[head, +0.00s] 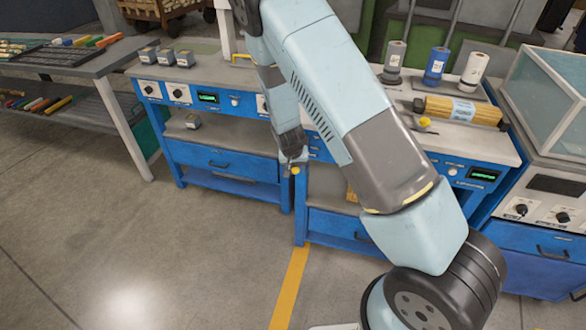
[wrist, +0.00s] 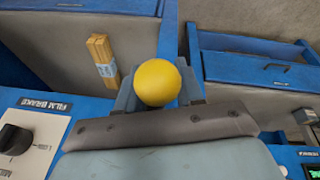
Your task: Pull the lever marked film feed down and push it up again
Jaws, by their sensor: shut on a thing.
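A round yellow knob (wrist: 157,82) sits between the fingers of my gripper (wrist: 158,98) in the wrist view. My gripper is shut on it. In the head view the knob (head: 295,170) shows just under my gripper (head: 292,155), in front of the blue bench and below its control panel. I take the knob to be the end of the film feed lever; its shaft and marking are hidden, so I cannot tell its angle. A black dial (wrist: 15,140) next to a "FILM BRAKE" label (wrist: 45,103) is at the left of the wrist view.
Blue drawers (head: 222,162) and the bench top (head: 225,75) surround the gripper. A wrapped wood bundle (wrist: 103,62) lies below, left of the knob. The floor (head: 200,250) in front is clear.

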